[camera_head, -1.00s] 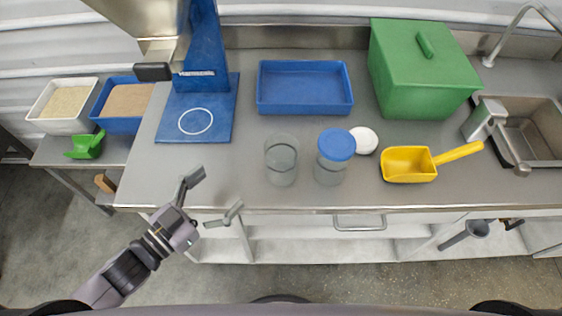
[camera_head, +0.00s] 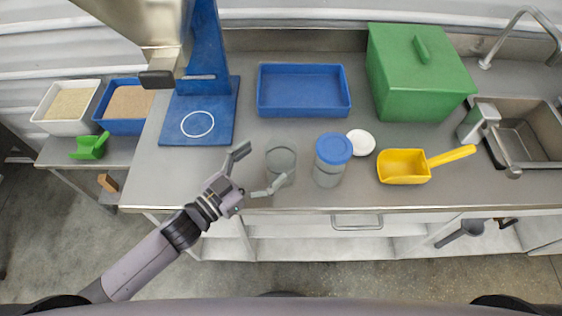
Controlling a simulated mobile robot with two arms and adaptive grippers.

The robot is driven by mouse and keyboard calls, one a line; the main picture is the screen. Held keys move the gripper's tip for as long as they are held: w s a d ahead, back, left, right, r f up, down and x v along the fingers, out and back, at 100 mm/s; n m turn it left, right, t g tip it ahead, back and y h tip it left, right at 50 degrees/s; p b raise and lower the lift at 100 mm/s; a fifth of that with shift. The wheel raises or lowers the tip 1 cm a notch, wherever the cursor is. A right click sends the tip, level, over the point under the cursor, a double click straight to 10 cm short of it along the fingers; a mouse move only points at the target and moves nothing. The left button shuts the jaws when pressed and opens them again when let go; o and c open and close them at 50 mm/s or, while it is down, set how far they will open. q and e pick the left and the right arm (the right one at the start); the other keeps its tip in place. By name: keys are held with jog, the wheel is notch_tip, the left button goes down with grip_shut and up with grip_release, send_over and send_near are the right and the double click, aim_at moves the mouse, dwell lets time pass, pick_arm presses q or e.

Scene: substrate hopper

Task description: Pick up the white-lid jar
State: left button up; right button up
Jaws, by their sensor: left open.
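A clear jar without a lid (camera_head: 281,167) stands upright near the counter's front edge. A round white lid (camera_head: 361,143) lies apart on the counter, to the right of a clear jar with a blue lid (camera_head: 331,160). No jar wearing a white lid shows. My left gripper (camera_head: 260,169) is open and empty. Its fingers are spread at the left side of the lidless jar, with one fingertip close to the jar's lower front. I cannot tell whether it touches. My right gripper is not in view.
A yellow scoop (camera_head: 404,166) lies right of the jars. A blue tray (camera_head: 304,91) and a green lidded box (camera_head: 418,75) stand behind. The blue hopper stand (camera_head: 203,104) is to the left. A sink (camera_head: 528,140) is at right.

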aim_at(291, 141)
pick_arm(q)
jog(key=p+x, duration=0.2)
jog(key=x, duration=0.3)
jog(key=shift+d+f, duration=0.15)
jog(key=shift+d, duration=0.2)
jog(key=shift+w+d+f, duration=0.1)
jog(key=shift+w, duration=0.1)
jog(key=shift+s, duration=0.1)
jog(key=shift+c, duration=0.2)
jog(key=shift+c, duration=0.7)
jog(key=c, duration=1.7)
jog(key=shift+o, duration=0.2)
